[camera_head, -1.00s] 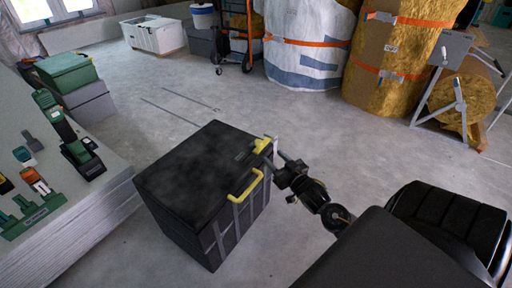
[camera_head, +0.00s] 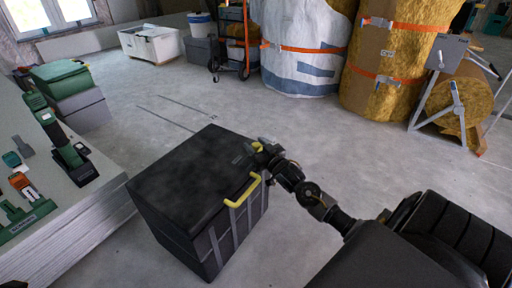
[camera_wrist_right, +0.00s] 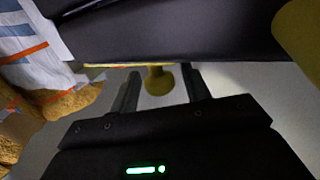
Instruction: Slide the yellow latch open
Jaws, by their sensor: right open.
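A black box (camera_head: 185,185) stands on the floor with a yellow handle (camera_head: 243,190) on its right-hand side. The yellow latch was at the box's top right edge; my right gripper (camera_head: 260,147) now covers most of it in the head view. In the right wrist view, the yellow latch knob (camera_wrist_right: 158,80) shows between the two fingers of my right gripper (camera_wrist_right: 160,82), which are open with a gap on both sides of it. The fingertips reach close to the dark box edge. My left gripper is not in view.
A pale stack of boards (camera_head: 75,230) with green tools on it is at the left. Strapped insulation rolls (camera_head: 385,60) and a metal stand (camera_head: 440,95) are at the back right. The floor around the box is clear.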

